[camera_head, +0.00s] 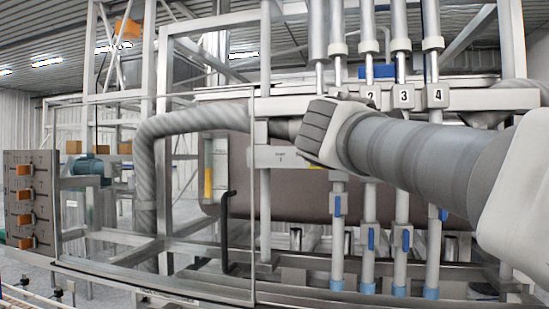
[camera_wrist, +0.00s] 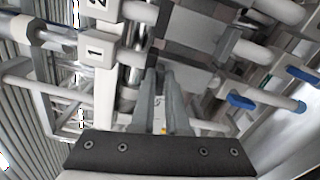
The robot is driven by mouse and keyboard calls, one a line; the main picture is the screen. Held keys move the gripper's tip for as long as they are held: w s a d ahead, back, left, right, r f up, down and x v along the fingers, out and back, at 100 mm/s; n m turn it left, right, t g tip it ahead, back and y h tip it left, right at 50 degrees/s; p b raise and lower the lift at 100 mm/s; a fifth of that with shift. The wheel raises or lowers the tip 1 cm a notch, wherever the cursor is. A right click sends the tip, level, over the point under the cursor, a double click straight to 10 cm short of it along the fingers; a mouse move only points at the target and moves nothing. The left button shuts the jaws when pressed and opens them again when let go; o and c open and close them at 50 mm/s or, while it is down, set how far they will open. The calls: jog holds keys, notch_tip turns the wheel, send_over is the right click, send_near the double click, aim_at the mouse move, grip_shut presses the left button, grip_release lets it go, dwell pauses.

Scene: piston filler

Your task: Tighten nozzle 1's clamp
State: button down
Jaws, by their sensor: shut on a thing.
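In the wrist view, the two grey fingers of my gripper (camera_wrist: 161,75) reach up from the dark palm and are close together. Their tips are closed on a small part beside the white plate marked 1 (camera_wrist: 96,50), which I take to be nozzle 1's clamp; the fingers hide most of it. In the head view, my own arm covers the gripper, the clamp and the number 1 plate. Nozzle 1's lower tube (camera_head: 338,240) shows below my arm, upright, with a blue handle (camera_head: 337,205). How tight the clamp sits cannot be seen.
Plates marked 2 (camera_head: 371,96), 3 (camera_head: 404,96) and 4 (camera_head: 437,95) sit on a rail to the right, with upright tubes close together. A clear guard panel (camera_head: 205,260) stands left of the nozzles. A panel with orange switches (camera_head: 24,195) is at far left.

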jog(key=shift+f+m+b, duration=0.15)
jog(key=shift+m+b, duration=0.65)
jog(key=shift+m, duration=0.3)
jog(key=c, duration=0.9)
grip_release()
jog(key=shift+s, duration=0.15)
